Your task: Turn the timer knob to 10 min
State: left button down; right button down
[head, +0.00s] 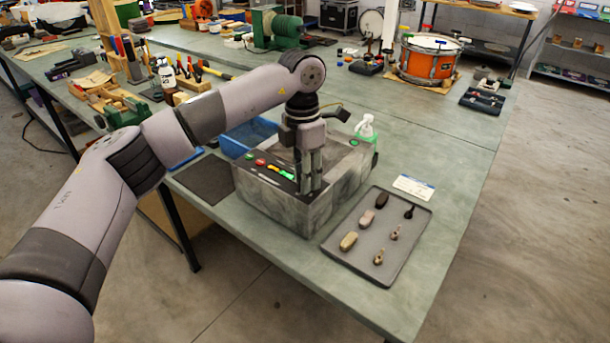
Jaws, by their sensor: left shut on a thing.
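A grey box-shaped machine (272,206) stands near the bench's front edge, with a dark control panel on its top. The panel carries a green button (249,156), a red button (260,162) and a small green and yellow strip (280,171). My left gripper (309,188) points straight down at the right part of this panel and is shut on the timer knob. The fingers hide the knob, so its pointer and scale cannot be read. My right gripper is not in view.
A grey tray (343,260) with several small stones and metal parts lies right of the machine. A white card (413,187) and a green-white bottle (366,128) are behind. A blue bin (232,143) and a dark mat (205,180) are on the left.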

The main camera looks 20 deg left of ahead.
pick_arm(q)
jog(key=m, duration=0.3)
jog(key=shift+w+m, duration=0.1)
jog(key=shift+m, duration=0.3)
jog(key=m, duration=0.3)
jog(key=shift+m, duration=0.3)
jog(key=m, duration=0.3)
jog(key=shift+m, duration=0.4)
jog(key=m, duration=0.3)
jog(key=shift+w+r+m+y, duration=0.1)
jog(key=shift+m+y, duration=0.2)
jog(key=m, duration=0.5)
jog(key=shift+d, duration=0.1)
jog(key=m, duration=0.5)
jog(key=shift+m, duration=0.4)
jog(key=c, duration=1.3)
grip_release()
